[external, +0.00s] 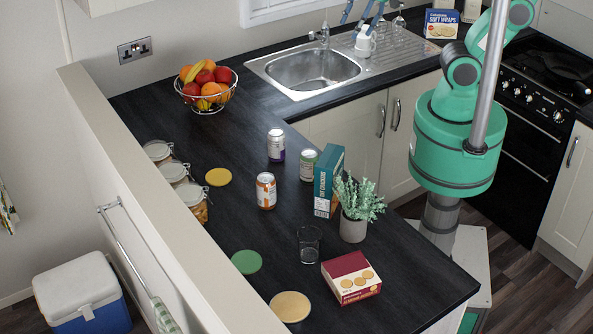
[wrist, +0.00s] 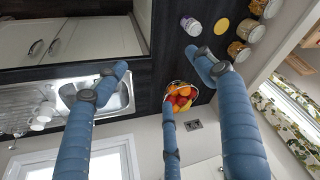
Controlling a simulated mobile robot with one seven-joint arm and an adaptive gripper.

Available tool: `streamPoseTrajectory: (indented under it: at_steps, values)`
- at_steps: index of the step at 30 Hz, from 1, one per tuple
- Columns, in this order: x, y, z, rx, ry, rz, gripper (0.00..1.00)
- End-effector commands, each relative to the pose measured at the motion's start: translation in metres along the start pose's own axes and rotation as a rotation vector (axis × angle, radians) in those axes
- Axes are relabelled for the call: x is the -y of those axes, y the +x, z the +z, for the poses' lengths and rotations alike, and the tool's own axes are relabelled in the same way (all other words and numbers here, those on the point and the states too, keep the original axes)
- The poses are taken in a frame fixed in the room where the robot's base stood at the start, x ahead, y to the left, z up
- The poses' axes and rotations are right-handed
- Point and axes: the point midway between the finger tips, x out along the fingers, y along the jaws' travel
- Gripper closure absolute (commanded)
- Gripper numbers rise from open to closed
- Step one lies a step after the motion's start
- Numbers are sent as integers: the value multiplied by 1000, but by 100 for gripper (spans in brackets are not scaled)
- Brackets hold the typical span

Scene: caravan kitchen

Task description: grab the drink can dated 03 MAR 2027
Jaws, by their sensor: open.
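Three drink cans stand upright on the dark worktop in the external view: a white and purple can (external: 276,145), a white and green can (external: 308,165) and a white and orange can (external: 266,191). No date is legible on any of them. The purple can also shows in the wrist view (wrist: 190,25), beyond the fingertips. My gripper (wrist: 160,74) is open and empty, its blue fingers spread. In the external view its fingers (external: 357,26) show at the top edge, in front of the draining board and well away from the cans.
A blue box (external: 326,182) stands close beside the green can, with a potted plant (external: 354,226) near it. A glass (external: 309,243) and a red box (external: 351,278) are nearer the front. Jars (external: 174,173) line the wall. A fruit bowl (external: 207,102) stands near the sink (external: 312,71).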

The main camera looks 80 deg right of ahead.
Motion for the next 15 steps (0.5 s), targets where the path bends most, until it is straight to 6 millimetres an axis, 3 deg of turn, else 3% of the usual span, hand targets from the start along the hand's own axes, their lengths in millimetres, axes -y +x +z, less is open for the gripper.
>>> streamPoseTrajectory:
  at_steps: [7, 15]
  values:
    - [47, 54, -32, 103, -17, -21, 30]
    - [105, 122, -49, 207, -34, -23, 30]
